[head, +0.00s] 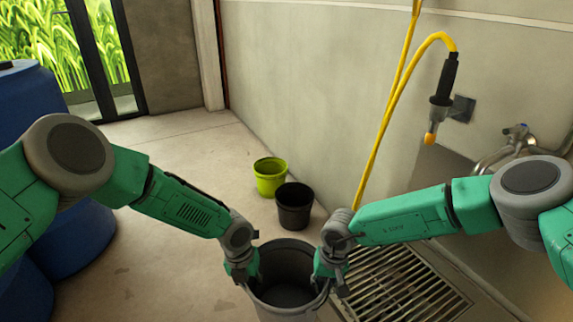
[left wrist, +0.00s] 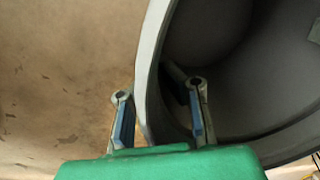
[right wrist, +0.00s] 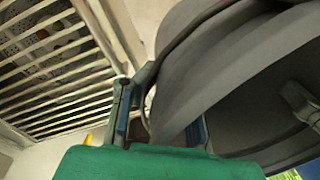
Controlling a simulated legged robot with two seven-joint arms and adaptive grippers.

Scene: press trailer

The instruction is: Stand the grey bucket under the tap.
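The grey bucket (head: 290,303) is upright at the bottom middle of the head view, left of the floor grate. My left gripper (head: 243,270) is at its left rim. In the left wrist view its two fingers stand apart on either side of the bucket wall (left wrist: 153,60), with a gap showing. My right gripper (head: 329,271) is at the right rim. In the right wrist view its fingers also stand apart astride the wall (right wrist: 185,80). The metal tap (head: 516,134) is on the wall at the right, partly hidden behind my right arm. The bucket's base is out of view.
A floor grate (head: 400,285) lies right of the bucket. A black bucket (head: 294,208) and a lime-green bucket (head: 270,178) stand beyond it. A yellow hose (head: 378,140) with a spray nozzle (head: 440,100) hangs on the wall. Blue drums (head: 75,240) are at left. Floor between is clear.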

